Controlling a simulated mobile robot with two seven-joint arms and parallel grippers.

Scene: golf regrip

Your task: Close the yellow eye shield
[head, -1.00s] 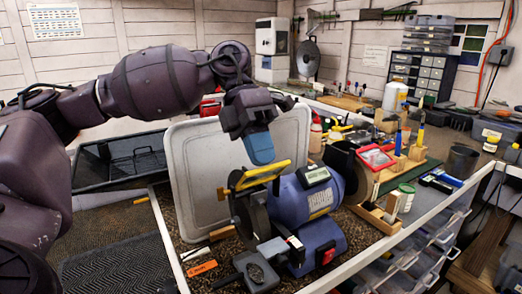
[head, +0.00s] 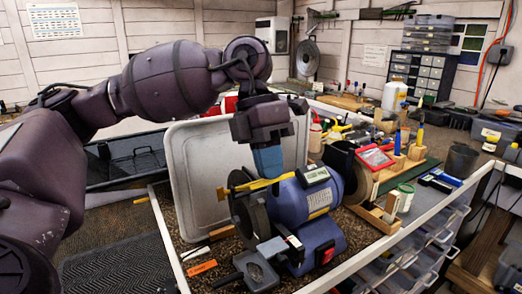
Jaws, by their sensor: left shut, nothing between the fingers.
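The yellow eye shield (head: 256,184) is on the blue bench grinder (head: 300,200), above the grinding wheel (head: 249,218) at its left end. It shows nearly edge-on, as a thin yellow strip. My left gripper (head: 268,162) is shut and empty, pointing down, with its blue fingertips at the shield's upper side. They seem to touch it, but I cannot be sure of contact. My right gripper is not in view.
A large pale tray (head: 195,170) stands upright behind the grinder. Wooden blocks, a white-green tub (head: 405,197) and tools crowd the bench to the right. Clear drawers (head: 425,250) stand at the lower right. An orange strip (head: 201,268) lies at the front left.

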